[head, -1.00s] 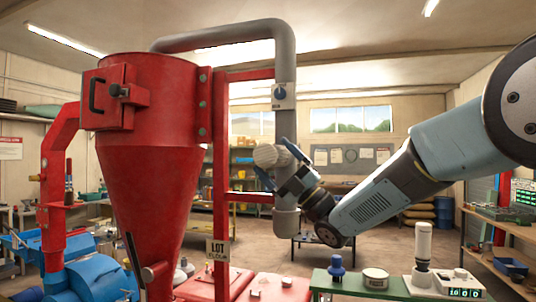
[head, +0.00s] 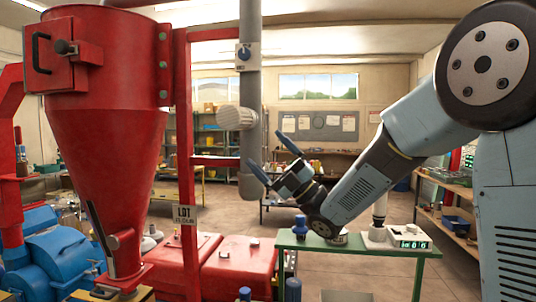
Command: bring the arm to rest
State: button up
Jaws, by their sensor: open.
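My arm comes in from the right of the head view, bent at a large dark joint, with its forearm sloping down to the left. My gripper (head: 273,160) is at the arm's end, with two blue-tipped fingers spread apart and nothing between them. It is in front of the lower end of the grey pipe (head: 250,120) and above the green bench (head: 345,246). The ribbed pale cap (head: 236,118) on the pipe is up and left of the fingers, clear of them in the picture. My wrist hides part of the bench top.
The red hopper (head: 105,130) and red frame post (head: 184,150) stand at left, with blue machinery (head: 50,250) below. On the bench are a blue-capped item (head: 300,226) and a white device with a green display (head: 411,244). Shelves (head: 455,205) stand at right.

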jog(key=w+d+m+t+h, duration=0.5)
jog(key=d+m+t+h, duration=0.2)
jog(key=m+t+h, duration=0.6)
jog(key=s+d+f+m+h, duration=0.2)
jog(key=d+f+m+h, duration=0.3)
jog(key=d+m+h, duration=0.55)
jog(key=s+d+f+m+g+h, duration=0.1)
jog(key=s+d+f+m+g, duration=0.2)
jog(key=s, duration=0.5)
jog(key=s+d+f+m+g+h, duration=0.1)
jog(key=s+d+f+m+g, duration=0.2)
jog(key=s, duration=0.5)
jog(key=s+d+f+m+g+h, duration=0.1)
jog(key=s+d+f+m+g, duration=0.2)
jog(key=s+d+f+m, duration=0.2)
jog(key=s+f, duration=0.3)
jog(key=s, duration=0.1)
jog(key=shift+d+g, duration=0.4)
jog(key=shift+m, duration=0.25)
jog(key=shift+c, duration=0.3)
